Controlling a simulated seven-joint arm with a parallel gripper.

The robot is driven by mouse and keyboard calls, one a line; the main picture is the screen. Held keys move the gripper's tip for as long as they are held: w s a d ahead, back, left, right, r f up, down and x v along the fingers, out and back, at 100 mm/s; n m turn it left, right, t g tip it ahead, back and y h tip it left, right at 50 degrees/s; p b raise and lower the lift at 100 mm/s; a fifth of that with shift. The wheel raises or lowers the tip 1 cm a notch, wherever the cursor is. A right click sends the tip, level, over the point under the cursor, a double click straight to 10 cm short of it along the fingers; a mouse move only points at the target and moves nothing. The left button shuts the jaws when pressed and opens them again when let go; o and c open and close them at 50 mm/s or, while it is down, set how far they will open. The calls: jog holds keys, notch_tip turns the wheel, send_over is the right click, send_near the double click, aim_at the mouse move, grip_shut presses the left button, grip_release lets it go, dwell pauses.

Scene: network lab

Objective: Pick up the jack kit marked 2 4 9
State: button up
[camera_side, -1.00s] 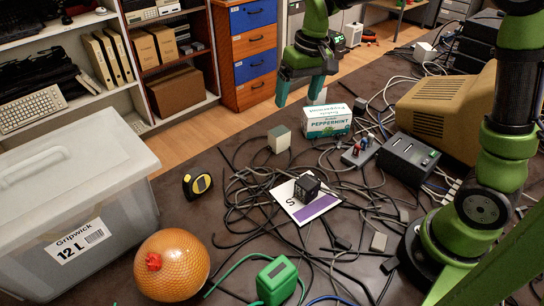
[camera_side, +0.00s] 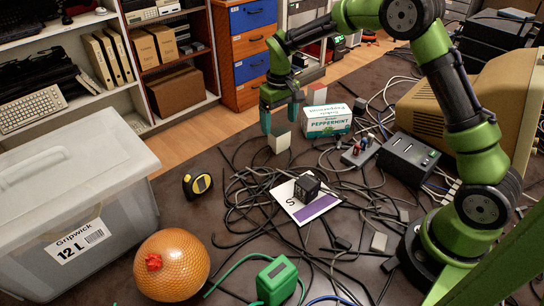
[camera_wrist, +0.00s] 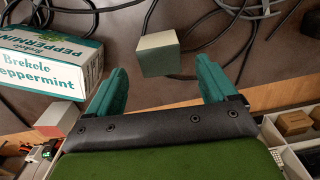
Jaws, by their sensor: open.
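No marking 2 4 9 can be read on anything, so I cannot tell which thing is the jack kit. A small pale cube (camera_side: 279,140) with grey-green sides sits on the dark table. In the wrist view the cube (camera_wrist: 158,54) lies just beyond the fingertips, roughly centred between them. My gripper (camera_side: 279,122) is open and empty above the cube, pointing down; its green fingers also show in the wrist view (camera_wrist: 161,72). A small black cube (camera_side: 307,188) sits on a white card (camera_side: 289,203) with a purple band and a letter S.
A peppermint box (camera_side: 327,121) stands right of my gripper. Black cables (camera_side: 250,205) tangle around the card.

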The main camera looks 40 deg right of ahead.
aim_at(279, 131)
jog(key=shift+f, duration=3.35)
jog(key=c, duration=1.1)
